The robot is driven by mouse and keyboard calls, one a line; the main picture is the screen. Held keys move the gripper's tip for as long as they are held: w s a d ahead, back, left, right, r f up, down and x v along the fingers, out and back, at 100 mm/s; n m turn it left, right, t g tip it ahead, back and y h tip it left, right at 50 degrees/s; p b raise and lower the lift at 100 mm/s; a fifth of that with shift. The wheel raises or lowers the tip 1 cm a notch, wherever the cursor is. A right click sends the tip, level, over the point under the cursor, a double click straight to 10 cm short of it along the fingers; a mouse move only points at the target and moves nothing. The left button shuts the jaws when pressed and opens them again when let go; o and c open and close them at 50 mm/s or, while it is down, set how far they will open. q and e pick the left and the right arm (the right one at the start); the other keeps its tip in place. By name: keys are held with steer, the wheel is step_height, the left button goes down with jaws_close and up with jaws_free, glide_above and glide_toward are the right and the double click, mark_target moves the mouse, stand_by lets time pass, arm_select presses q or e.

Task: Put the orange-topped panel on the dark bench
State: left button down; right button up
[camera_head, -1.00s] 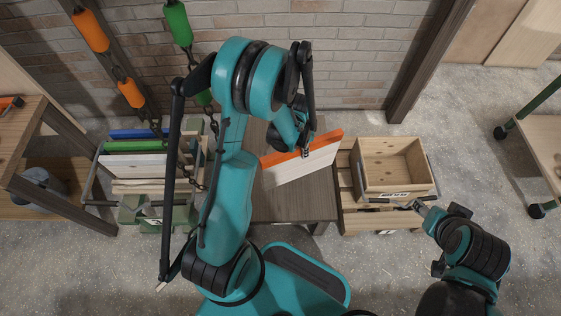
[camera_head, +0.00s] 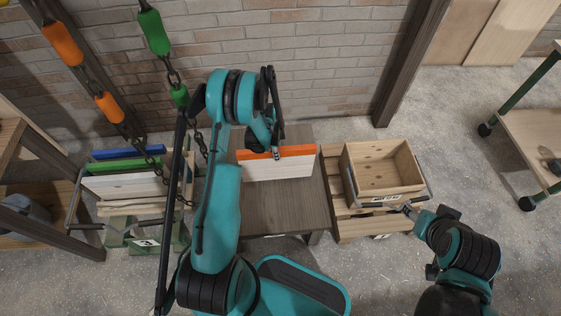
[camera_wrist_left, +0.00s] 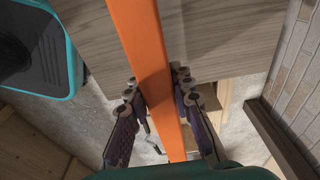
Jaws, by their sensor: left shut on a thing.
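The orange-topped panel (camera_head: 285,166) is white with an orange top edge. It stands upright over the dark bench (camera_head: 285,217); I cannot tell whether its lower edge touches the bench. My left gripper (camera_head: 276,153) is shut on the orange top edge. In the left wrist view the orange edge (camera_wrist_left: 143,45) runs between the fingers of my left gripper (camera_wrist_left: 160,100), over the bench top (camera_wrist_left: 215,45). My right gripper (camera_head: 408,210) is at the front edge of the wooden crate; its fingers are too small to tell open from shut.
The wooden crate (camera_head: 410,182) sits on a pallet (camera_head: 342,224) right of the bench. A rack at left holds a blue-topped panel (camera_head: 127,152) and a green-topped panel (camera_head: 122,164). Chains with orange and green sleeves (camera_head: 153,32) hang at upper left. The bench front is clear.

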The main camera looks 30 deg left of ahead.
mark_target(277, 164)
arm_select(q)
steer(key=f, duration=0.1)
steer(key=w+a+f+b, duration=0.1)
steer(key=f, duration=0.1)
steer(key=f+b, duration=0.1)
steer(key=f, duration=0.1)
steer(key=shift+w+a+f, duration=0.15)
steer(key=shift+w+a, duration=0.1)
steer(key=shift+a, duration=0.05)
steer(key=c, duration=1.3)
jaws_free()
steer(key=shift+f, duration=0.1)
